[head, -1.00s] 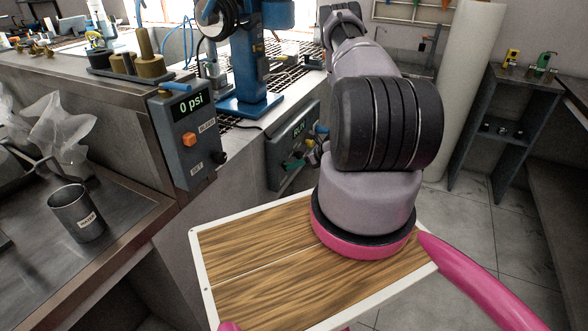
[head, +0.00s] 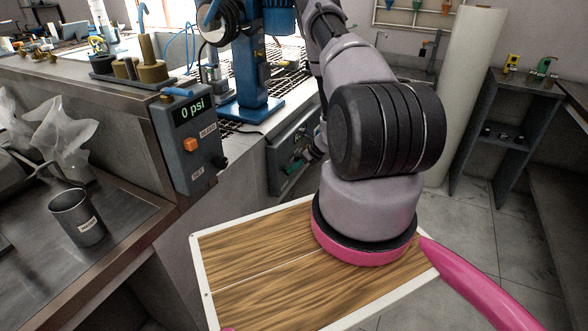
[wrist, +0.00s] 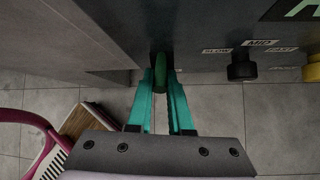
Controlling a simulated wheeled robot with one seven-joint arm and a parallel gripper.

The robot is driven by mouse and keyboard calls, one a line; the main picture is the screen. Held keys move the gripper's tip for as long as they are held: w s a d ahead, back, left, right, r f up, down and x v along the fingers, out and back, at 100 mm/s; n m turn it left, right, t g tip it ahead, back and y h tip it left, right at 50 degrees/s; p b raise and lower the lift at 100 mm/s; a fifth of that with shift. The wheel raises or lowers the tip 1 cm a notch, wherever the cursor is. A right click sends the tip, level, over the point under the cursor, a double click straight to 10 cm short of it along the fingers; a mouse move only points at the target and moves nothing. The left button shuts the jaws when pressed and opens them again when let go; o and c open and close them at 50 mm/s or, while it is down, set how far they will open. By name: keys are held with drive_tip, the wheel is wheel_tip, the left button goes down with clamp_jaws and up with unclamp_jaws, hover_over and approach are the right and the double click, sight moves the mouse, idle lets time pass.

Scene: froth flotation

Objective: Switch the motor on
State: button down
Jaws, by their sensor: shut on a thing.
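The grey motor control box (head: 277,158) stands beyond the counter's end in the head view, partly hidden by my arm. In the wrist view its panel (wrist: 200,40) fills the top, with a black knob (wrist: 241,66) under SLOW, MID and FAST labels. A green switch lever (wrist: 161,72) sticks out to the left of that knob. My gripper (wrist: 163,88) has its teal fingers on both sides of the lever and is shut on it. In the head view the teal fingertips show only in part near the box, and the lever is not clear.
A pressure box (head: 185,145) reading 0 psi hangs on the counter edge, left of the control box. A metal cup (head: 77,217) stands on the left bench. A blue machine stand (head: 250,75) is behind. A grey shelf (head: 503,125) stands right, with open floor before it.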

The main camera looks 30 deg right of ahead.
drive_tip(key=c, duration=0.8)
unclamp_jaws()
drive_tip(key=shift+c, duration=0.2)
drive_tip(key=v, duration=1)
drive_tip(key=shift+s+d+r, duration=0.15)
drive_tip(key=shift+d+r, duration=0.1)
drive_tip(key=shift+r, duration=0.05)
